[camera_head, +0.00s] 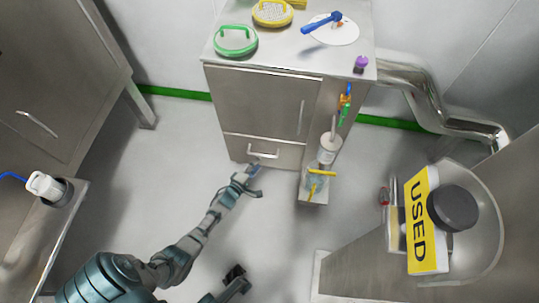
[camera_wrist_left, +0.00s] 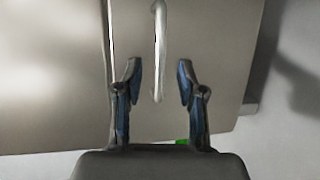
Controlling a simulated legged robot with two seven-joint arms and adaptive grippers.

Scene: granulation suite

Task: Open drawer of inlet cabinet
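The inlet cabinet (camera_head: 255,100) is a grey metal box with a door above and a drawer (camera_head: 236,147) at the bottom. The drawer front looks flush with the cabinet, and its pale bar handle (camera_head: 263,155) is horizontal. My left gripper (camera_head: 256,180) is open just in front of the handle. In the left wrist view, the handle (camera_wrist_left: 158,45) appears between the two spread fingers of my left gripper (camera_wrist_left: 159,68); I see no clear contact. A dark part at the bottom centre of the head view seems to be my right gripper (camera_head: 236,280); its finger state is unclear.
A green-rimmed sieve (camera_head: 235,41), a yellow-rimmed sieve (camera_head: 272,13) and a blue-handled tool (camera_head: 322,21) lie on the cabinet top. A side fitting with a yellow handle (camera_head: 321,172) projects right of the drawer. A machine with a USED sign (camera_head: 422,220) stands right. Floor before the drawer is clear.

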